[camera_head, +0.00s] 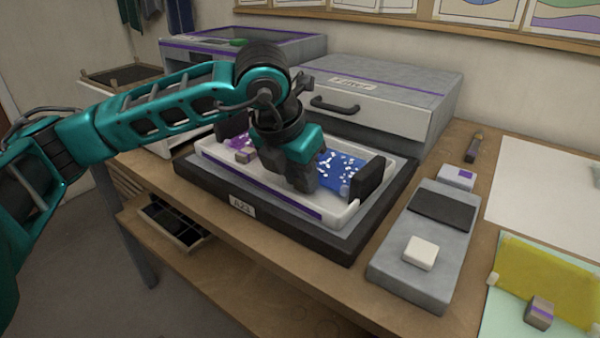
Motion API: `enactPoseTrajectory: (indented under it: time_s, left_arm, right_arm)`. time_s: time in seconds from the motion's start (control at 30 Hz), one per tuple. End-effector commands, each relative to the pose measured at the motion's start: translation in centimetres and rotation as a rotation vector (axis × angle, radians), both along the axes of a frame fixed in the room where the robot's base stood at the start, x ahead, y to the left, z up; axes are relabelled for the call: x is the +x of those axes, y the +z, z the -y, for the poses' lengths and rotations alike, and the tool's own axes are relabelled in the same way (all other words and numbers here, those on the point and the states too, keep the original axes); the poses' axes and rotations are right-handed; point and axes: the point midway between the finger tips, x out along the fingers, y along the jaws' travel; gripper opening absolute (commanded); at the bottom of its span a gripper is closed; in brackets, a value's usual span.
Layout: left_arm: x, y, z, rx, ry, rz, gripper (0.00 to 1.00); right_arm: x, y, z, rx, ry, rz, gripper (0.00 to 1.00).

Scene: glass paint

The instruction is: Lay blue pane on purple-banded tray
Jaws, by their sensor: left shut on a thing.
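The blue pane (341,166), speckled with white bits, is at the right part of the white tray with a purple band (262,196). I cannot tell whether it rests on the tray floor or is held just above it. My left gripper (305,187) points down over the middle of the tray, its dark fingers at the pane's left side. It is shut on the blue pane, though the gripper hides the contact and part of the pane. My right gripper is not in view.
A purple speckled piece (238,141) with a small block lies at the tray's left end. A black upright block (368,181) stands at its right end. The tray sits on a dark base (340,240). A grey kiln-like box (385,90) stands behind; a grey device (425,250) is to the right.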

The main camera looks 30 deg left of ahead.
Motion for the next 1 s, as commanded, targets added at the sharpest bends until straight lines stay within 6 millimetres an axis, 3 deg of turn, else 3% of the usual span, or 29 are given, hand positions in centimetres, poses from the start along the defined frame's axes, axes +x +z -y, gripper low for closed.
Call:
enactPoseTrajectory:
  time_s: [0.5,0.53,0.8,1.0]
  left_arm:
    - [0.02,-0.37,0.02,-0.001,0.000,0.002,0.00]
    - [0.02,-0.32,0.01,0.000,0.000,0.002,0.30]
    - [0.01,-0.33,0.01,0.000,0.000,0.001,0.56]
    - [-0.02,-0.38,0.01,0.000,0.000,-0.001,0.57]
  right_arm:
    - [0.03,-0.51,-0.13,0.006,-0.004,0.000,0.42]
    - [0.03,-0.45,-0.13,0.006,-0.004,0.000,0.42]
    - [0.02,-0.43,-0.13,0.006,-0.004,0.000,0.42]
    - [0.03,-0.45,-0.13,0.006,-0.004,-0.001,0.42]
